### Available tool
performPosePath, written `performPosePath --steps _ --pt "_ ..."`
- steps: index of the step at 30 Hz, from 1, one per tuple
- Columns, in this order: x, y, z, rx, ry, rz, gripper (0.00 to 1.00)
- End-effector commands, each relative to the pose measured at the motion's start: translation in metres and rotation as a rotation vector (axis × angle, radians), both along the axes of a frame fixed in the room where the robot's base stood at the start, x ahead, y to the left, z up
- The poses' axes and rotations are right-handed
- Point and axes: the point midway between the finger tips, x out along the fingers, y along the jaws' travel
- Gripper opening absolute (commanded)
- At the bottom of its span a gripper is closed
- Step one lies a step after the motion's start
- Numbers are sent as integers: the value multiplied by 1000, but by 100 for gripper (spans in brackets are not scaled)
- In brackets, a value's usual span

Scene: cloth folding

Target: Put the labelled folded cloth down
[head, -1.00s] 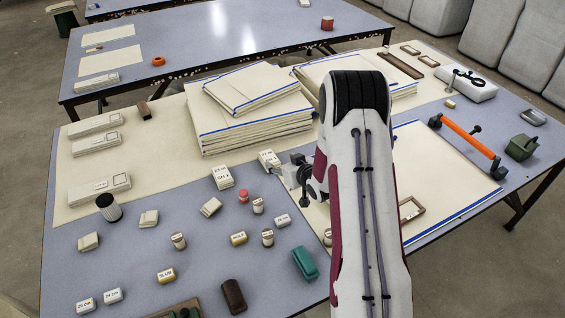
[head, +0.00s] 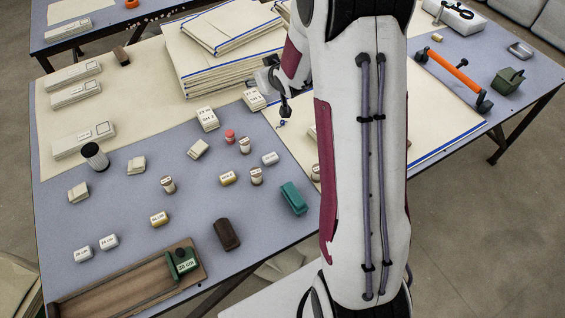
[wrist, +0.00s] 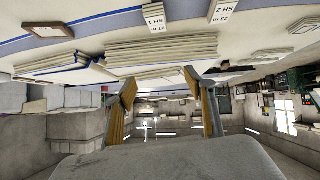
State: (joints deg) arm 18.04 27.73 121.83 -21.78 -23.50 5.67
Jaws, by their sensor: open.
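In the head view, two small white folded cloths with printed labels lie flat on the table: the nearer labelled cloth (head: 207,118) and another labelled cloth (head: 254,99) to its right. Both labels also show at the top of the wrist view, one on a cloth (wrist: 153,18) and one on its neighbour (wrist: 226,10). My gripper (wrist: 160,80) is open, with nothing visible between its fingers. In the head view its end is small and partly hidden behind my arm, close to the right-hand labelled cloth and the big cloth stack (head: 210,72).
Several long folded cloths (head: 85,138) lie at the left. Small labelled blocks (head: 228,178), a teal block (head: 293,198) and a wooden tray (head: 110,290) are at the front. An orange-handled tool (head: 450,72) and a green box (head: 508,80) stand at the right.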

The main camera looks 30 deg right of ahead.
Motion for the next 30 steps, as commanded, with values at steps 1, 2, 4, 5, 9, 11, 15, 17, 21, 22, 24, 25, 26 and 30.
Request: performPosePath --steps 1,2,4,5,9,11,15,17,21,22,24,25,26,30 --pt "-5 4 12 -6 5 -2 54" --pt "-8 6 17 -8 11 -6 54" --pt "-16 10 29 -13 25 -12 54" --pt "-20 12 34 -15 32 -15 54" --pt "-38 21 57 -21 60 -28 54" --pt "-47 25 66 -23 73 -32 54" --pt "-69 35 85 -23 102 -44 54" --pt "-79 40 94 -21 112 -48 54" --pt "-104 51 110 -18 142 -55 54" --pt "-110 53 114 -16 147 -57 54" --pt "-123 59 121 -13 162 -59 54" --pt "-129 62 124 -11 169 -60 54" --pt "-135 64 127 -10 174 -60 54" --pt "-163 76 139 1 203 -63 54"
